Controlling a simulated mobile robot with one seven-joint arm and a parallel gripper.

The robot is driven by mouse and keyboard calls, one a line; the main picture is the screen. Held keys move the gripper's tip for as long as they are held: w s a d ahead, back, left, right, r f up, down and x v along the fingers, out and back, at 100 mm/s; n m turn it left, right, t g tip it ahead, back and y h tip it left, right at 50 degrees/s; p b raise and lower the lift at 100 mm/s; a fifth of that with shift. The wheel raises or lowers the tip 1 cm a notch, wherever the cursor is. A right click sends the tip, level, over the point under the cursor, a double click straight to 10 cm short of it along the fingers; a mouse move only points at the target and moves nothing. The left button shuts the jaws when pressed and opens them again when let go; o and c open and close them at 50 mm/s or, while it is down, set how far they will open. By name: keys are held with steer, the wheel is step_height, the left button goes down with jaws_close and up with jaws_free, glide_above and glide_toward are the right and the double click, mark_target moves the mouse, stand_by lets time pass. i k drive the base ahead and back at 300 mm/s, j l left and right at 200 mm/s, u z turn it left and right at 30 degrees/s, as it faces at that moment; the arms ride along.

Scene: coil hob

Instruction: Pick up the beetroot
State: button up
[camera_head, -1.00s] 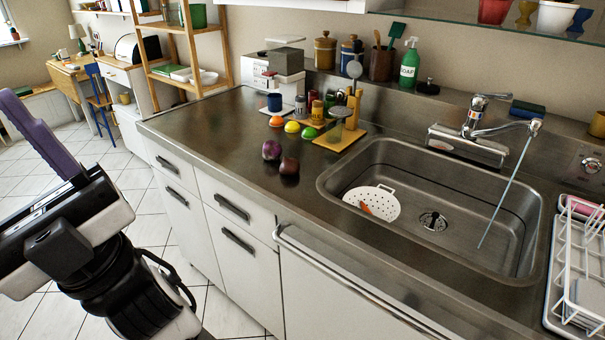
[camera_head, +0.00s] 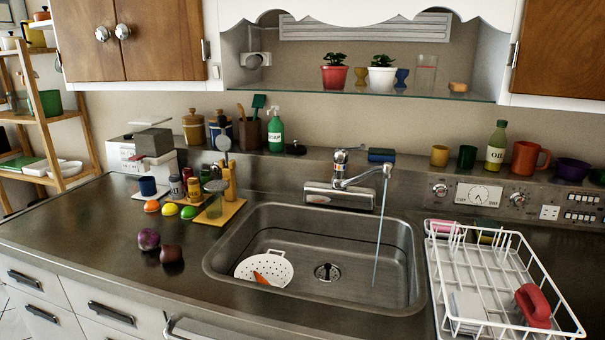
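Two small round vegetables sit close together on the steel worktop, left of the sink. One is a dark brownish-red one (camera_head: 171,254), which looks like the beetroot. The other is a purple one (camera_head: 149,239) just to its left and behind, perhaps an onion. At this size I cannot be certain which is which. Both lie in the open with nothing on top of them. My gripper is not in view now.
The sink (camera_head: 217,262) holds a white colander (camera_head: 250,268), with water running from the tap (camera_head: 342,181). Behind the vegetables stand coloured balls (camera_head: 170,210), jars and a yellow board (camera_head: 232,211). A white dish rack (camera_head: 455,275) is at right. The worktop left of the vegetables is clear.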

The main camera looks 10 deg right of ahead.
mark_target(169, 253)
steer(key=i+j+u, duration=0.25)
steer(key=i+j, duration=0.1)
steer(key=i, duration=0.4)
steer(key=i+j+u, duration=0.15)
steer(key=i, duration=0.3)
